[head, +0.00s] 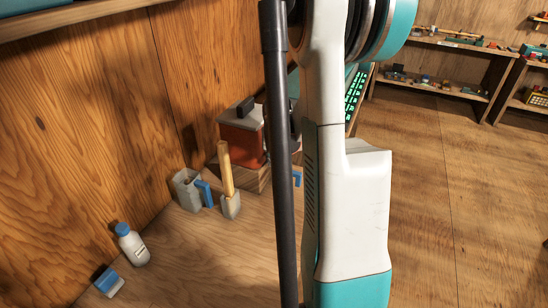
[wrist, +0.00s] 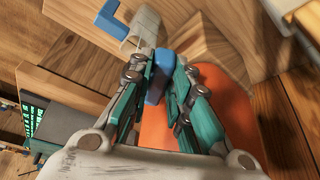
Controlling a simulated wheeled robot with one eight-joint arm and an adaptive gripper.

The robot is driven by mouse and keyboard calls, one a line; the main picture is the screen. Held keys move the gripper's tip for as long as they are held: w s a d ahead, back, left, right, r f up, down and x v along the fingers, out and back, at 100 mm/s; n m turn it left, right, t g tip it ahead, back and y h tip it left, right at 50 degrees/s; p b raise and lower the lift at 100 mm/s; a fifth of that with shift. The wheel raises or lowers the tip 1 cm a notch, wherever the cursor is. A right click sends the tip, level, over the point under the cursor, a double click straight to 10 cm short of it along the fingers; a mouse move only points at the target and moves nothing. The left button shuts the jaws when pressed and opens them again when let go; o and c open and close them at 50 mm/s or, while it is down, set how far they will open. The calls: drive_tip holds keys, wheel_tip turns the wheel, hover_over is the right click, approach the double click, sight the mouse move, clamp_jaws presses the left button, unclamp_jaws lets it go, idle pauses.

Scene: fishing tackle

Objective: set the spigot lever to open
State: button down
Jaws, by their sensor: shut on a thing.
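An orange-red container with a pale lid (head: 240,135) stands on a wooden block on the bench, partly hidden by my arm in the head view. Its orange side (wrist: 225,85) shows behind my fingers in the wrist view. A blue piece that looks like the spigot lever (wrist: 155,83) sits between the fingers, in front of the container. My gripper (wrist: 165,88) is shut on this blue lever. The spigot body is mostly hidden by the fingers, and I cannot tell the lever's set position. In the head view my arm hides most of the gripper.
A grey cup with a blue handle (head: 187,190) and a grey holder with a wooden handle (head: 228,180) stand left of the container. A white bottle with a blue cap (head: 132,244) and a blue-and-white block (head: 108,282) are nearer. Bare bench lies in front.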

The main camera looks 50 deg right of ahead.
drive_tip(key=shift+s+d+n+t+y, duration=0.3)
drive_tip(key=shift+d+n+y, duration=0.4)
drive_tip(key=shift+n, duration=0.8)
drive_tip(key=shift+s+d+n+t+y, duration=0.1)
drive_tip(key=shift+s+d+n+y, duration=0.35)
drive_tip(key=shift+d+n, duration=0.75)
drive_tip(key=shift+s+d+n+t+y, duration=0.25)
drive_tip(key=shift+d+n+y, duration=0.3)
drive_tip(key=shift+n, duration=1.25)
drive_tip(key=c, duration=1.5)
unclamp_jaws()
drive_tip(key=shift+r, duration=0.1)
drive_tip(key=v, duration=1.2)
drive_tip(key=shift+a, duration=0.1)
